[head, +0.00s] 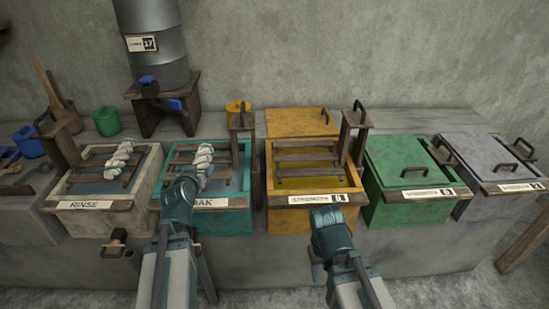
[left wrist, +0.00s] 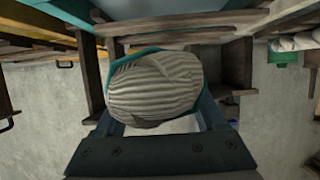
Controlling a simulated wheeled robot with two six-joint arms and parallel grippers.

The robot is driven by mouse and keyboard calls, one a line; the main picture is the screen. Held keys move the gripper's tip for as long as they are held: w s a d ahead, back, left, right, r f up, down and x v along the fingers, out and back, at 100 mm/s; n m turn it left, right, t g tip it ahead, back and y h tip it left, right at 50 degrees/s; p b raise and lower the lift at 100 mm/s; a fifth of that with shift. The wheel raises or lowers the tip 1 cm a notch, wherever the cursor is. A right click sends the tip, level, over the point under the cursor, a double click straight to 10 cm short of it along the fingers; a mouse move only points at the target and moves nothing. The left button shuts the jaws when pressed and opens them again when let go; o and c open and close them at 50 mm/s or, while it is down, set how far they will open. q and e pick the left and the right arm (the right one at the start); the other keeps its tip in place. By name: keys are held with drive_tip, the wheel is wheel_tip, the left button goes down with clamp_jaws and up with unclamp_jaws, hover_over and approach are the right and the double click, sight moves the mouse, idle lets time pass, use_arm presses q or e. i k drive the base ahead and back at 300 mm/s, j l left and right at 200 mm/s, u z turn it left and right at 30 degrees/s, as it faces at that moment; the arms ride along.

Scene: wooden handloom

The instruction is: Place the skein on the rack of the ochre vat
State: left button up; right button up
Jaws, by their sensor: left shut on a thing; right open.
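A pale, ribbed skein (head: 203,158) is in my left gripper (head: 196,174), at the rack of the teal vat (head: 232,222). In the left wrist view the skein (left wrist: 152,88) fills the space between the blue fingers, and the jaws are shut on it. I cannot tell whether it still touches the teal rack. The ochre vat (head: 277,222) stands to the right, uncovered, and its wooden rack (head: 300,156) is bare. My right gripper (head: 325,216) is open in front of the ochre vat's label; its fingertips are mostly hidden.
A second pale skein (head: 118,160) lies on the rack of the rinse vat (head: 95,220). An ochre lid (head: 297,122) lies behind the ochre vat. An upright wooden post with a handle (head: 356,128) stands at its right. Green (head: 405,165) and grey (head: 480,150) lidded vats stand further right.

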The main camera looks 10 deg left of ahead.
sight(291, 156)
drive_tip(key=l+u, duration=0.1)
drive_tip(key=u, duration=0.35)
drive_tip(key=l+u, duration=0.1)
drive_tip(key=u, duration=0.3)
drive_tip(key=l+u, duration=0.1)
drive_tip(key=u, duration=0.35)
drive_tip(key=l+u, duration=0.1)
drive_tip(key=u, duration=0.3)
drive_tip(key=k+u, duration=0.1)
drive_tip(key=u, duration=0.35)
drive_tip(key=k+l+u, duration=0.1)
drive_tip(key=u, duration=0.75)
drive_tip(key=k+z, duration=0.1)
drive_tip(key=z, duration=0.75)
drive_tip(key=k+l+z, duration=0.1)
drive_tip(key=z, duration=0.35)
drive_tip(key=l+z, duration=0.15)
drive_tip(key=z, duration=0.25)
drive_tip(key=k+l+z, duration=0.1)
drive_tip(key=z, duration=0.35)
drive_tip(key=l+z, duration=0.1)
drive_tip(key=z, duration=0.35)
drive_tip(key=l+z, duration=0.1)
drive_tip(key=z, duration=0.3)
drive_tip(key=i+l, duration=0.2)
